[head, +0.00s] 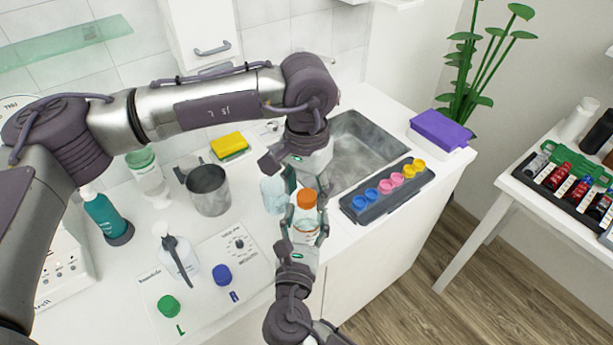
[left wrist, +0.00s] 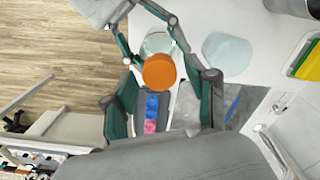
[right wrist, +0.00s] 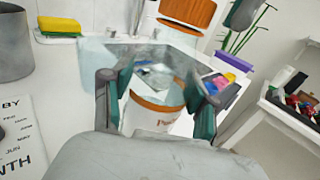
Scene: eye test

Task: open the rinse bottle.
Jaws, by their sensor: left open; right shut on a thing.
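The rinse bottle is a clear bottle (head: 305,226) with an orange cap (head: 306,198) and orange lettering. It stands roughly upright near the counter's front edge. My right gripper (head: 303,232) is shut around its body from the front; in the right wrist view the bottle (right wrist: 153,116) sits between the fingers. My left gripper (head: 307,182) is open and points down just above the cap. In the left wrist view the cap (left wrist: 159,71) shows between the spread fingers, apparently touching neither. Whether the cap sits tight on the neck I cannot tell.
A pale translucent container (head: 272,192) stands close left of the bottle. Behind are a sink (head: 345,165) and a yellow sponge (head: 229,144). A dark tray of coloured cups (head: 358,207) lies right. A steel mug (head: 208,190) and a printed mat (head: 205,292) with green and blue caps are left.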

